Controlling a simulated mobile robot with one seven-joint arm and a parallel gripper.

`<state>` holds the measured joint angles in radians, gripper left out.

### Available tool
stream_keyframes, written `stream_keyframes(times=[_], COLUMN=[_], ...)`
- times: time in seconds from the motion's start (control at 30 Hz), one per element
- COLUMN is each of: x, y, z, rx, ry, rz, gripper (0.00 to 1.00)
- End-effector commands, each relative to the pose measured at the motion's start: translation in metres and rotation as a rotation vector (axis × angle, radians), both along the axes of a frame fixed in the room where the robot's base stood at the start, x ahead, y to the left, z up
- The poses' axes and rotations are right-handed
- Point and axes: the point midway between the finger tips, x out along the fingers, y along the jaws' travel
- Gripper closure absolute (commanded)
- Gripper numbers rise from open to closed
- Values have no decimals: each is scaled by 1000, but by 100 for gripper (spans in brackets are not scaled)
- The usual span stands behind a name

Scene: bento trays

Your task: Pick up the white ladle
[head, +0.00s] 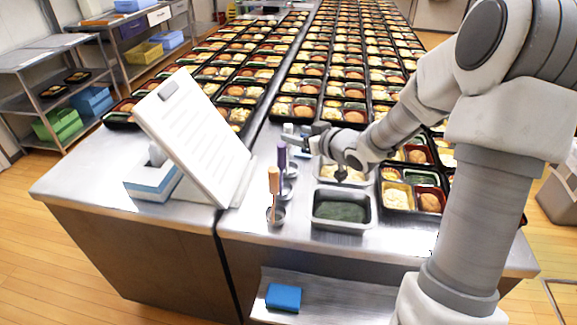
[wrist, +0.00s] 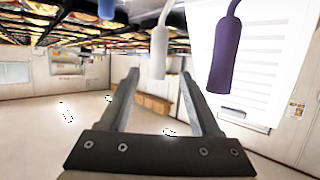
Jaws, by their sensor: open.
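The white ladle's handle (wrist: 159,48) hangs into the top middle of the wrist view, with its rounded end between the fingertips. My gripper (wrist: 159,74) is open, one finger on each side of that handle, with a gap on both sides. In the head view my gripper (head: 297,139) is at the row of ladles behind the purple-handled one. The white ladle is hard to make out there beside the gripper, and its lower part is hidden.
A purple ladle handle (wrist: 226,55) is close on the right in the wrist view; a blue handle (wrist: 107,9) is at upper left. An orange-handled ladle (head: 274,181) stands nearer in a metal cup. A white slatted panel (head: 190,135) and food pans (head: 341,225) flank the ladles.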

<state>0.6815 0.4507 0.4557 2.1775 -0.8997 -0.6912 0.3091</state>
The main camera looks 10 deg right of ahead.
Motion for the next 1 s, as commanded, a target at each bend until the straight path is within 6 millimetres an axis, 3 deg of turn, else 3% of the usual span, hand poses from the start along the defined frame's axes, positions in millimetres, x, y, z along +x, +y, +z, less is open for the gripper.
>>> stream_keyframes(times=[0.17,0.5,0.77,1.0], x=[10,49,51,50], y=[4,17,17,17], z=[-5,-21,-21,-21], rx=[0,1,0,0], ry=[1,0,0,0], rz=[1,0,-1,-1], gripper=[36,36,36,78])
